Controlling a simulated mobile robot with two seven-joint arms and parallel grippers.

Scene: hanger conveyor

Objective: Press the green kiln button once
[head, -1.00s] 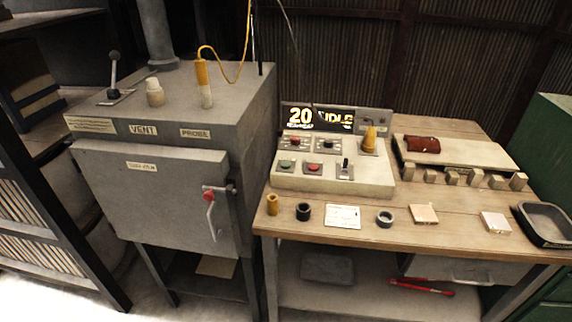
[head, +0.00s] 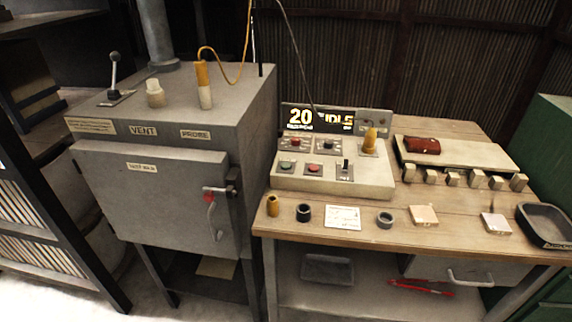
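The kiln control panel (head: 350,181) stands on the wooden bench, right of the grey kiln (head: 150,190). A small green button (head: 287,166) sits at the lower left of the panel's sloped face. A red button (head: 314,169) is just right of it, and a small switch (head: 345,171) is further right. The display (head: 318,119) behind the panel reads 20 and IDLE. Neither of my grippers is in view, and nothing covers the green button.
Small rings, a card (head: 343,217) and pale tiles lie along the bench front. A black tray (head: 546,224) is at the right end. The kiln door handle (head: 211,212) sticks out left of the bench.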

